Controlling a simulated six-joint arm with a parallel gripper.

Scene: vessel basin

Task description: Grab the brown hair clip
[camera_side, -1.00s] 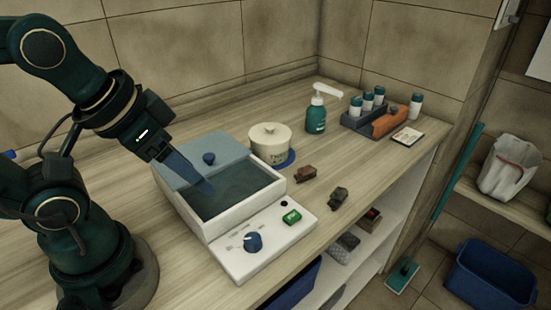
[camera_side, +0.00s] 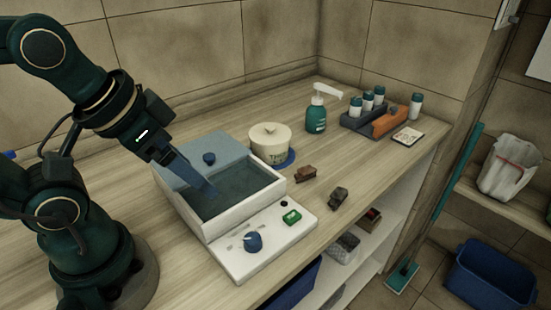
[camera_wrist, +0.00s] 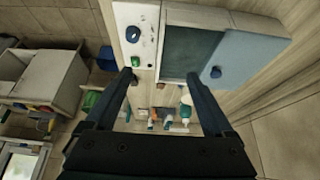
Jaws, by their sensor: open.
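The brown hair clip (camera_side: 306,174) lies on the wooden counter, right of the white basin unit and in front of the lidded pot. A darker, grey-brown clip (camera_side: 338,197) lies just nearer the counter's front edge. My gripper (camera_side: 210,188) is over the basin opening, pointing down and right, well left of both clips. In the wrist view my gripper (camera_wrist: 160,76) has its two fingers wide apart with nothing between them. I cannot pick out the brown clip for certain in the wrist view.
The basin unit (camera_side: 215,239) has a blue knob (camera_side: 253,242) and a green button (camera_side: 291,217) on its front panel. A cream pot (camera_side: 270,145), a teal pump bottle (camera_side: 316,116) and a bottle rack (camera_side: 358,119) stand behind the clips. The counter's front edge is close to the clips.

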